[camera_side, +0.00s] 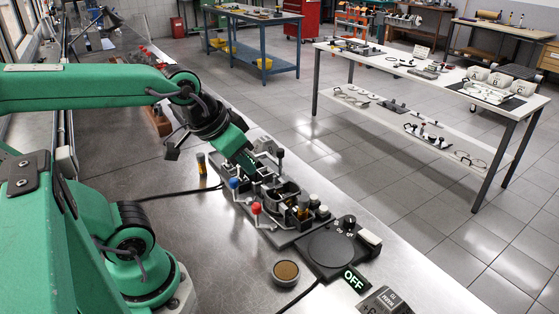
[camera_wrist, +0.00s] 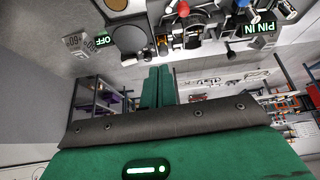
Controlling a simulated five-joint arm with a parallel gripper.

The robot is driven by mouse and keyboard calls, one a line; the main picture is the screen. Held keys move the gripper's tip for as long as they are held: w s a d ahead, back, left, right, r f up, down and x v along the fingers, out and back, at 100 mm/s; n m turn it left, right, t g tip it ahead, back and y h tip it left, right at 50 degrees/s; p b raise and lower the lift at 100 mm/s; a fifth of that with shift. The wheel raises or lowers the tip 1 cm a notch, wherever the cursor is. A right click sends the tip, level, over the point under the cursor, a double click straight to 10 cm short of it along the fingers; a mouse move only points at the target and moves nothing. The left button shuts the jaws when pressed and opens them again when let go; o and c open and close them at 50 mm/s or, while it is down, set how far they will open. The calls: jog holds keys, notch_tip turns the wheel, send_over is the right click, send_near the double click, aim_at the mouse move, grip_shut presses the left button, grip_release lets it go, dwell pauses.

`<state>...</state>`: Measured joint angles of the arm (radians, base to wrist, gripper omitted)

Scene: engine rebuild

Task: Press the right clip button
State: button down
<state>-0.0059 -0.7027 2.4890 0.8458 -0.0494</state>
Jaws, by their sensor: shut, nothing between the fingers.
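A dark fixture (camera_side: 283,239) stands on the metal bench in the side view. It carries a red knob (camera_side: 256,208), a blue knob (camera_side: 233,183), a black-knobbed lever (camera_side: 279,153) and clamp parts. I cannot tell which small part is the right clip button. My green gripper (camera_side: 248,166) points down at the fixture's far-left end; its tip partly hides the parts there, and I cannot tell whether it touches them. In the wrist view my gripper (camera_wrist: 158,70) has its fingers together with nothing between. The red knob (camera_wrist: 183,9) and a "PIN IN" display (camera_wrist: 259,29) show beyond it.
A round black plate unit (camera_side: 330,248) with a dial and an "OFF" display (camera_side: 354,280) adjoins the fixture's near end. A small round dish (camera_side: 286,271) lies left of it. A small bottle (camera_side: 201,163) stands left of the fixture. Bare bench lies between my base and the fixture.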

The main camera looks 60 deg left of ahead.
jog(key=w+a+f+n+t, duration=0.15)
jog(key=w+n, duration=0.25)
jog(key=w, duration=0.6)
jog(key=n+t+y, duration=0.1)
jog(key=n+t, duration=0.1)
jog(key=n, duration=0.4)
send_over(311, 199)
notch_tip(311, 199, down, 8)
jog(key=shift+r, duration=0.15)
jog(key=shift+f, duration=4.4)
jog(key=shift+f, duration=0.1)
jog(key=shift+f, duration=0.3)
